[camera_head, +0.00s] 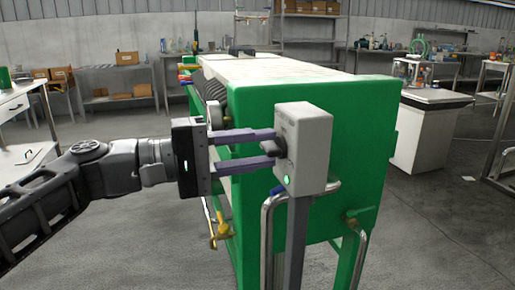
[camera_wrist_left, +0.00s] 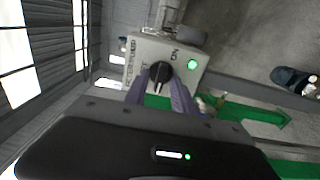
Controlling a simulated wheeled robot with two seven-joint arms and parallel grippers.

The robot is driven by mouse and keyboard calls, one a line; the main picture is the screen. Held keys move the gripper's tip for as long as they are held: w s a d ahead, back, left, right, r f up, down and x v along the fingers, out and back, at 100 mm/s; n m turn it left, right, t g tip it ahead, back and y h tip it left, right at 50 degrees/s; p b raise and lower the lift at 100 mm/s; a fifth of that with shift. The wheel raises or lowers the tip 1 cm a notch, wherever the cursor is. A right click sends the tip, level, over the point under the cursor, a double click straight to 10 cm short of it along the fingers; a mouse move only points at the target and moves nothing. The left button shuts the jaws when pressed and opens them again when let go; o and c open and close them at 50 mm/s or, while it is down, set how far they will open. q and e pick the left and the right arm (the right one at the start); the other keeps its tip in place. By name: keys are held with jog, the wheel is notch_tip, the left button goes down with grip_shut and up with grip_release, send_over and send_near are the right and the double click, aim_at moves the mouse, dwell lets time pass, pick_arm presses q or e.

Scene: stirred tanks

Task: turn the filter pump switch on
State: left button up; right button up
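The filter pump switch is a pale grey box (camera_head: 308,150) on a post, at the near end of a green-framed machine. It has a black rotary knob (camera_head: 281,146) and a lit green lamp (camera_head: 286,179). In the left wrist view the knob (camera_wrist_left: 161,72) lies between my fingertips, with "ON" printed beside it and the green lamp (camera_wrist_left: 192,64) lit. My left gripper (camera_head: 276,147) reaches in from the left, one finger above and one below the knob. The fingers are apart; whether they press on the knob is unclear. My right gripper is not visible.
The green machine (camera_head: 350,150) stands right behind the switch box. Metal pipes (camera_head: 265,230) and a yellow valve (camera_head: 220,230) are below. Open grey floor lies at the front right.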

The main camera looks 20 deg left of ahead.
pick_arm(q)
jog(key=p+v, duration=0.1)
jog(key=v, duration=0.6)
jog(key=shift+s+a, duration=0.25)
jog(key=shift+a, duration=0.1)
dwell(0.4)
